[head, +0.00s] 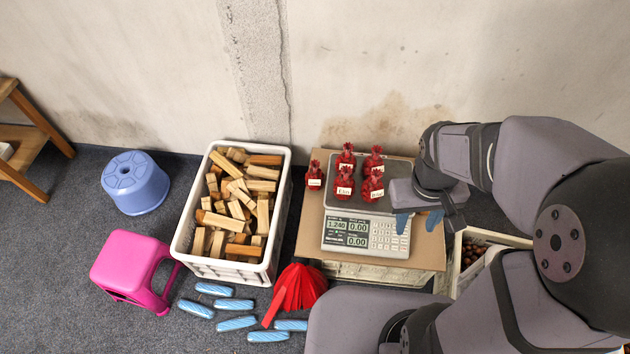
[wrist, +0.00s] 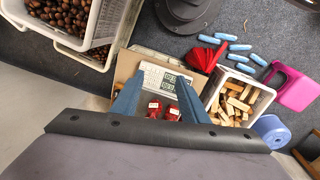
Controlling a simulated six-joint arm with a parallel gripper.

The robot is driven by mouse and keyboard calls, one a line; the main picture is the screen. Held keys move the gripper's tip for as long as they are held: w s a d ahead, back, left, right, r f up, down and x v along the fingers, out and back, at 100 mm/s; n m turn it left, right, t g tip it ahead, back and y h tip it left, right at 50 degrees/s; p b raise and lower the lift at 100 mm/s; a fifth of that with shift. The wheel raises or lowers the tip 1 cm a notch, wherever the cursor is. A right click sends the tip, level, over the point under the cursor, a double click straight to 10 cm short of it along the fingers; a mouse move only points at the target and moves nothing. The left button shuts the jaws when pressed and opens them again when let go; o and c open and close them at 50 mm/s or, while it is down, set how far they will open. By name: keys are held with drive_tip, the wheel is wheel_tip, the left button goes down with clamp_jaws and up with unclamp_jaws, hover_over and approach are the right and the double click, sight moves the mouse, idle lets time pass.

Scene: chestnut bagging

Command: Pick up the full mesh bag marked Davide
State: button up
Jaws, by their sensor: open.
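Several red mesh bags with small white labels stand on the scale (head: 375,233): one at back left (head: 345,157), one at back right (head: 373,161), one at front left (head: 344,184) and one at front right (head: 372,187). Another red bag (head: 314,175) stands on the cardboard left of the scale. The labels are too small to read surely, so I cannot tell which says Davide. My gripper (head: 418,220) is open and empty, with blue fingers, right of the bags. In the wrist view, two bags (wrist: 154,109) appear between its fingers (wrist: 159,82), apart from them.
The scale sits on a cardboard sheet (head: 309,236). Left is a white crate (head: 232,268) of wood blocks, then a blue stool (head: 136,184) and a pink stool (head: 128,262). Empty red nets (head: 297,289) and blue rolls (head: 236,323) lie in front. Crates of chestnuts (wrist: 106,25) stand opposite.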

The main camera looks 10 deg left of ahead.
drive_tip(key=w+f+n+t+h+b, duration=0.2)
drive_tip(key=w+f+n+b, duration=0.35)
drive_tip(key=w, duration=0.45)
drive_tip(key=w+f+n+t+h+b, duration=0.2)
drive_tip(key=w+f+n+h+b, duration=0.15)
drive_tip(key=w+f+b, duration=0.45)
drive_tip(key=w+a+f+n+t+b, duration=0.35)
drive_tip(key=w+a+n, duration=0.2)
drive_tip(key=w, duration=0.25)
drive_tip(key=w+a+f+n+t+b, duration=0.2)
drive_tip(key=w+a+n+t+b, duration=0.15)
drive_tip(key=w+a, duration=0.4)
drive_tip(key=a+f+n+t+y+b, duration=0.1)
drive_tip(key=a+f+n+b, duration=0.3)
drive_tip(key=f+b, duration=0.5)
drive_tip(key=a+f+n+t+y+b, duration=0.1)
drive_tip(key=a+f+n+t+b, duration=0.2)
drive_tip(key=f+b, duration=0.6)
drive_tip(key=a+f+n+t+y+b, duration=0.1)
drive_tip(key=a+f+n+b, duration=0.6)
drive_tip(key=b, duration=1)
wheel_tip(320, 180, down, 3)
drive_tip(key=shift+w+a+r+t, duration=0.1)
drive_tip(key=shift+w+a+t, duration=0.25)
drive_tip(key=shift+t, duration=0.55)
drive_tip(key=shift+a+y, duration=0.1)
drive_tip(key=shift+y, duration=0.15)
